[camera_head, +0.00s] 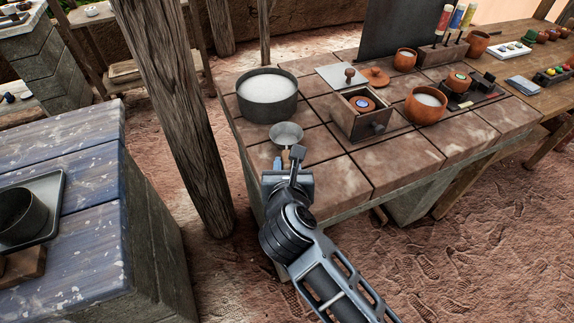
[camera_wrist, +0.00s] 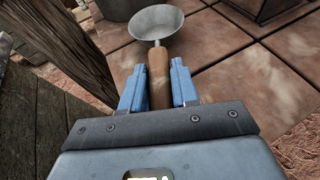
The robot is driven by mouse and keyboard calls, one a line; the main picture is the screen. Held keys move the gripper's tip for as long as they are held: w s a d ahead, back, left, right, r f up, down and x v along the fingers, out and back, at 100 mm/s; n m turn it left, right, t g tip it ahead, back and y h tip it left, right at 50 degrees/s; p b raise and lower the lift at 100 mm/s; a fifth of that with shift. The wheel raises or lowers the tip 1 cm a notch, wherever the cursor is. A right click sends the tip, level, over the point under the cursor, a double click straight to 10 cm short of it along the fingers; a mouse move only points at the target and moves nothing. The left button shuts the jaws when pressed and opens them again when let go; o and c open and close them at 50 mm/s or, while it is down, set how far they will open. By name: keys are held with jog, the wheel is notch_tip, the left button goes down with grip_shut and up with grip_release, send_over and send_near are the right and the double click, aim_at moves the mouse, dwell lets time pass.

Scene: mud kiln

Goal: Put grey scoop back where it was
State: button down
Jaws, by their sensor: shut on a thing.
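The grey scoop (camera_head: 286,134) has a round metal bowl and a wooden handle. In the head view its bowl is at the near left part of the tiled table, in front of the large grey pot (camera_head: 267,95) of white material. In the wrist view the scoop's bowl (camera_wrist: 155,22) points away from me and looks empty. My gripper (camera_head: 278,163) is at the table's left edge. Its blue fingers (camera_wrist: 158,88) are shut on the wooden handle (camera_wrist: 158,75). I cannot tell whether the bowl touches the tabletop.
A wooden post (camera_head: 181,110) rises close to the table's left side. The front tiles (camera_head: 328,185) are bare.

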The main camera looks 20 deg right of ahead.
jog(key=shift+f+b, duration=0.3)
jog(key=shift+f, duration=0.25)
jog(key=c, duration=0.8)
grip_release()
jog(key=shift+v, duration=3.95)
